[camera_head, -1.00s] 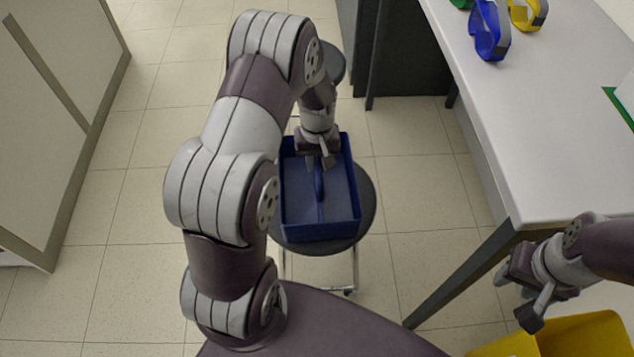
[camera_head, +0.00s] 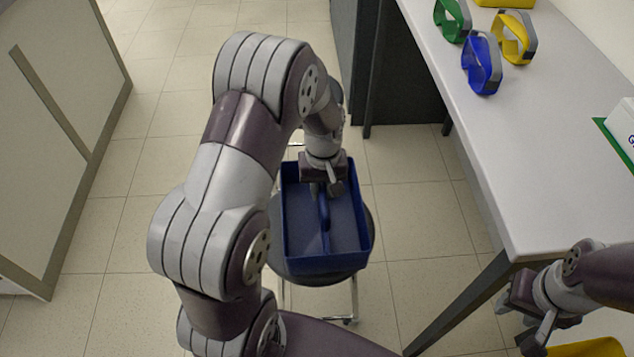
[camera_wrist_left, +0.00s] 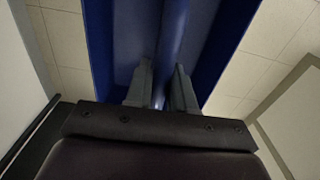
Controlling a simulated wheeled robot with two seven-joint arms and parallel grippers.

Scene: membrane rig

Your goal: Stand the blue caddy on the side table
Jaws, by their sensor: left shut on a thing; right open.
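The blue caddy (camera_head: 286,235) is an open rectangular tray with a raised central handle (camera_head: 324,212). It appears upright over the round dark side table (camera_head: 345,277), whose rim shows around its near end and sides. I cannot tell whether its base touches the table top. My left gripper (camera_head: 326,192) is shut on the handle near the caddy's far end. In the left wrist view the two fingers (camera_wrist_left: 162,85) lie on either side of the handle (camera_wrist_left: 170,35). My right gripper (camera_head: 522,318) is open and empty at the lower right, beside the bench.
A long white bench (camera_head: 500,150) runs along the right. It carries a blue band (camera_head: 481,66), a green band (camera_head: 452,22) and a yellow band (camera_head: 515,38). A yellow bin (camera_head: 590,348) shows at lower right. A pale cabinet (camera_head: 60,130) stands left, with clear floor between.

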